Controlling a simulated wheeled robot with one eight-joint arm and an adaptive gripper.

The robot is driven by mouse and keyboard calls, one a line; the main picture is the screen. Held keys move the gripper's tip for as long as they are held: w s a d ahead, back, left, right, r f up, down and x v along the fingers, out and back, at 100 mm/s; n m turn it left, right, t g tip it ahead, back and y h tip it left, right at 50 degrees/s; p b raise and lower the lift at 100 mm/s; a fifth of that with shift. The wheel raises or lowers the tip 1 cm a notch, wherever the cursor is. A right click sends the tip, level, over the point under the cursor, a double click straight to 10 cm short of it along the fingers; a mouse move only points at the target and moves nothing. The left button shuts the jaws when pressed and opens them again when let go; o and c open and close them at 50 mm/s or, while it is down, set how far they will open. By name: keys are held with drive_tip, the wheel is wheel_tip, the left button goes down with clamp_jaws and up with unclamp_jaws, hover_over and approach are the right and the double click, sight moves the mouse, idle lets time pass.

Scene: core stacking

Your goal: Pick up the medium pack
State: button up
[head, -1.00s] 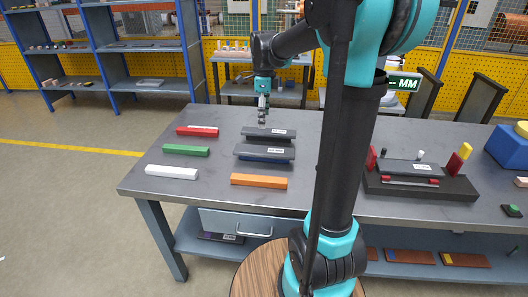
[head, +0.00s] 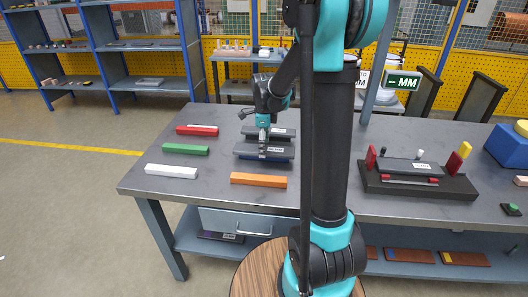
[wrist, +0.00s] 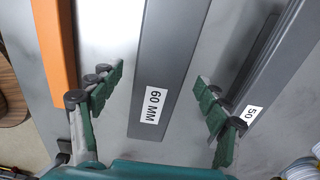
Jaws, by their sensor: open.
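My gripper (head: 263,149) is open, above the front of two dark grey packs on the workbench. That front pack (head: 282,153) has a bluish side. In the wrist view this pack (wrist: 172,45) bears a "60 MM" label and runs between the spread fingers (wrist: 158,77), with a gap seen on both sides. I cannot tell how high the fingertips are above the bench. The rear pack (head: 284,132) lies parallel behind it; in the wrist view this pack (wrist: 278,70) has a label reading "50" and is partly behind the right finger.
An orange bar (head: 259,181) lies in front; white (head: 171,171), green (head: 186,149) and red (head: 197,130) bars lie left. A black fixture (head: 420,184) at right holds another labelled grey pack (head: 400,167).

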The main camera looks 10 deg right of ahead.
drive_tip(key=shift+f, duration=0.2)
clamp_jaws()
idle(0.5)
